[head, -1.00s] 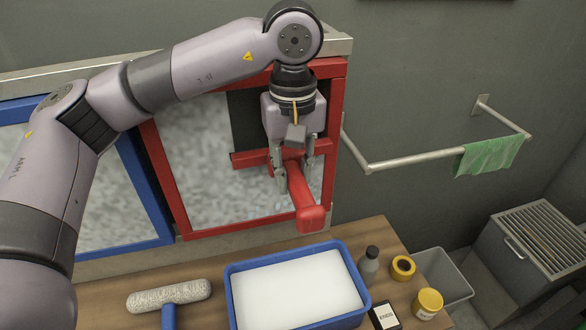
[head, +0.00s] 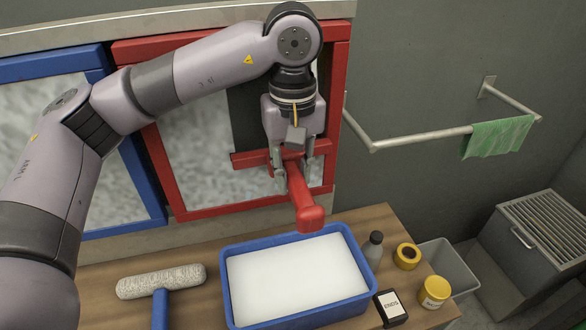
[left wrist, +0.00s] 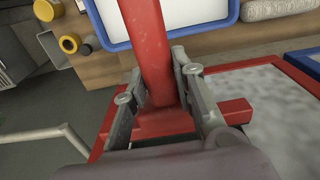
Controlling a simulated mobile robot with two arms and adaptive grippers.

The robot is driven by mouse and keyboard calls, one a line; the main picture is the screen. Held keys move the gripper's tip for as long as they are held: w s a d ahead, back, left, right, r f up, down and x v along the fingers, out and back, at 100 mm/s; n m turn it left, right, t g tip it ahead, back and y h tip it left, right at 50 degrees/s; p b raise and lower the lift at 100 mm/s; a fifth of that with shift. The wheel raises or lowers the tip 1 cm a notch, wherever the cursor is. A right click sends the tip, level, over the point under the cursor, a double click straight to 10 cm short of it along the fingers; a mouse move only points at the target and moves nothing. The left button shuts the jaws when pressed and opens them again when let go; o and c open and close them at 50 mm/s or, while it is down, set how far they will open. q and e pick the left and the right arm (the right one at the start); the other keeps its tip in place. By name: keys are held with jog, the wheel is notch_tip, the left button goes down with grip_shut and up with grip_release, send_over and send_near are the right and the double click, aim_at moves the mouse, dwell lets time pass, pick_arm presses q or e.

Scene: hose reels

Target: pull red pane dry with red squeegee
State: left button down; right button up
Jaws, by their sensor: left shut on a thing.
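The red-framed pane (head: 195,150) hangs on the wall and is mottled grey, with a dark clear strip (head: 243,118) above the squeegee. My left gripper (head: 294,178) is shut on the red squeegee (head: 305,205), at its handle close to the crossbar. The crossbar lies level across the lower half of the pane, at the foot of the dark strip. The handle points out and down towards the tray. In the left wrist view the handle (left wrist: 152,45) runs between the fingers. My arm hides the upper pane. My right gripper is not in view.
A blue tray (head: 228,290) with white contents stands on the wooden bench below. A roller (head: 160,282), bottle (head: 373,248), yellow tape roll (head: 407,256), yellow jar (head: 434,291) and dark box (head: 391,308) lie around it. A blue-framed pane (head: 130,175) is left; a rail with green cloth (head: 498,137) is right.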

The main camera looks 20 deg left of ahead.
pick_arm(q)
notch_tip(320, 180, down, 11)
jog(key=b, duration=0.9)
jog(key=shift+r, duration=0.2)
dwell(0.3)
jog(key=shift+s, duration=0.1)
jog(key=shift+d, duration=0.1)
jog(key=s+d+b, duration=0.1)
jog(key=s+d, duration=0.2)
jog(key=s, duration=0.2)
jog(key=shift+s+d, duration=0.35)
jog(key=shift+d, duration=0.05)
